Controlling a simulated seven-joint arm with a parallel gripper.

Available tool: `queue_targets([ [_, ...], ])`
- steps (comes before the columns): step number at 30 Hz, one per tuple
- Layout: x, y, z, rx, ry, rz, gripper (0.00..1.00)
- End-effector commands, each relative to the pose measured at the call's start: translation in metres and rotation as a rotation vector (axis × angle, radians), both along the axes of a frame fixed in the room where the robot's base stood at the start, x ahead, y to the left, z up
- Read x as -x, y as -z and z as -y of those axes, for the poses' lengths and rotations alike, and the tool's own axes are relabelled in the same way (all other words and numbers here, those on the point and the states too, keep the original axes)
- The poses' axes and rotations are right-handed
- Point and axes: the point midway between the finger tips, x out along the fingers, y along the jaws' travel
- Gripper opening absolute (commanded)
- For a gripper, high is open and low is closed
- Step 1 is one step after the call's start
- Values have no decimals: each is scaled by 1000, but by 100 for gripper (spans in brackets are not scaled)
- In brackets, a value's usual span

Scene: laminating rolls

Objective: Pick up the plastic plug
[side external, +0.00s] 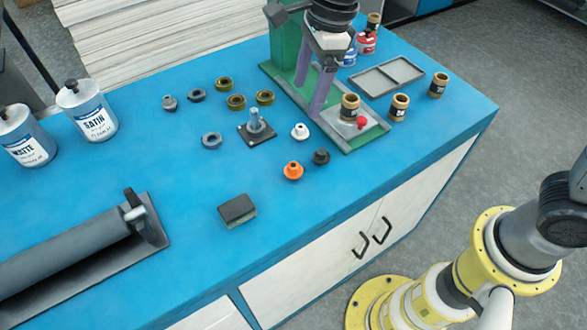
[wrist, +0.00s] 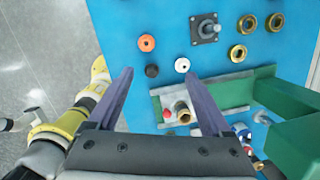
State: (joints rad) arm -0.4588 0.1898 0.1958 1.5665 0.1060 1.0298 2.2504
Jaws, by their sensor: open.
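Three small round plug-like pieces lie on the blue table: a white one (side external: 300,131), an orange one (side external: 293,170) and a dark one (side external: 321,156). I cannot tell which is the plastic plug. My gripper (side external: 308,95) is open and empty above the green stand, behind these pieces in the side view. The white piece (wrist: 182,65) is near the right fingertip, and the orange piece (wrist: 146,43) is farther up.
The green stand (side external: 283,40) holds a plate with a brown jar (side external: 350,107) and a red knob (side external: 361,122). A post on a square base (side external: 256,127), brass rings (side external: 236,101) and grey fittings (side external: 211,140) lie left. A sponge block (side external: 238,211) is in front, with clear table around it.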

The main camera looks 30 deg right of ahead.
Motion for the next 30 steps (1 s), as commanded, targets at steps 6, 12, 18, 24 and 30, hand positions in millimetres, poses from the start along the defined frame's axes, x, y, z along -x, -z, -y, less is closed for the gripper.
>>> queue_targets([
  [6, 10, 42, -29, 41, -70, -75, 83],
  [12, 12, 69, -33, 42, -76, -76, 83],
  [18, 11, 105, -37, 42, -76, -75, 83],
  [24, 10, 123, -39, 41, -76, -73, 83],
  [30, 12, 141, -37, 42, -75, -75, 83],
])
